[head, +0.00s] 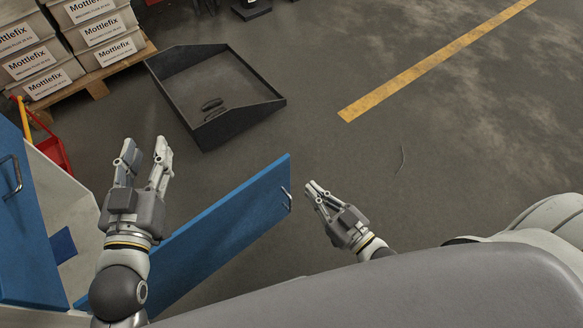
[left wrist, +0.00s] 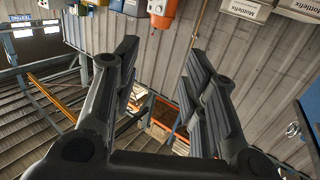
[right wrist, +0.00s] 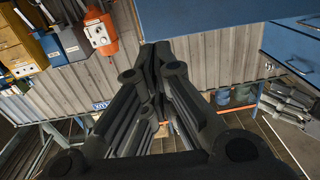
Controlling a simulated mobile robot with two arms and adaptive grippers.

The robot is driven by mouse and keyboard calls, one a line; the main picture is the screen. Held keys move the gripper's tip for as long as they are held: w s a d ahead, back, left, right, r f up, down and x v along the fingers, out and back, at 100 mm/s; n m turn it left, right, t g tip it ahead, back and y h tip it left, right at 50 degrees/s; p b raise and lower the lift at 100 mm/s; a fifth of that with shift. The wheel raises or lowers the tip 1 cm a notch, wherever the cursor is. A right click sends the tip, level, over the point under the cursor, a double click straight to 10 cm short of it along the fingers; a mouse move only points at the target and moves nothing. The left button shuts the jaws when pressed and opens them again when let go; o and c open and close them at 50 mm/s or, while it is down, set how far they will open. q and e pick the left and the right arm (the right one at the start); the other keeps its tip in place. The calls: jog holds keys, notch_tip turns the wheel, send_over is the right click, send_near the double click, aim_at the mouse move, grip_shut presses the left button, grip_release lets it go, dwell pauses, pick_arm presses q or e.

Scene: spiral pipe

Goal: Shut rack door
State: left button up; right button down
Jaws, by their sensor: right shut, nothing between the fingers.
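A blue rack door (head: 225,225) stands swung open in the head view, with a metal handle (head: 285,200) near its free end. The pale rack body (head: 65,200) is at the left, and another blue panel with a handle (head: 12,176) shows at the left edge. My left gripper (head: 147,158) is open and empty, in front of the open door in the picture. My right gripper (head: 312,188) is shut and empty, just right of the door's handle end, apparently apart from it. Blue panels (right wrist: 205,15) also show in the right wrist view.
A black open tray (head: 215,130) lies on the floor beyond the door. Stacked Mottlefix boxes (head: 105,35) stand on a wooden pallet (head: 97,88) at upper left. A red and yellow item (head: 52,155) is beside the rack. The floor right of the door is mostly clear, with a yellow line (head: 430,60).

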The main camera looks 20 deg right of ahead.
aim_at(283, 162)
jog(key=b+x, duration=0.2)
jog(key=x, duration=0.6)
jog(key=shift+w+a, duration=0.1)
pick_arm(q)
notch_tip(283, 162, up, 11)
jog(key=s+t+h, duration=0.2)
jog(key=t, duration=0.4)
jog(key=shift+s+d+t, duration=0.35)
jog(key=shift+d+t, duration=0.05)
pick_arm(e)
jog(key=shift+w+a, duration=0.2)
jog(key=shift+w, duration=0.3)
pick_arm(q)
jog(key=shift+f, duration=0.1)
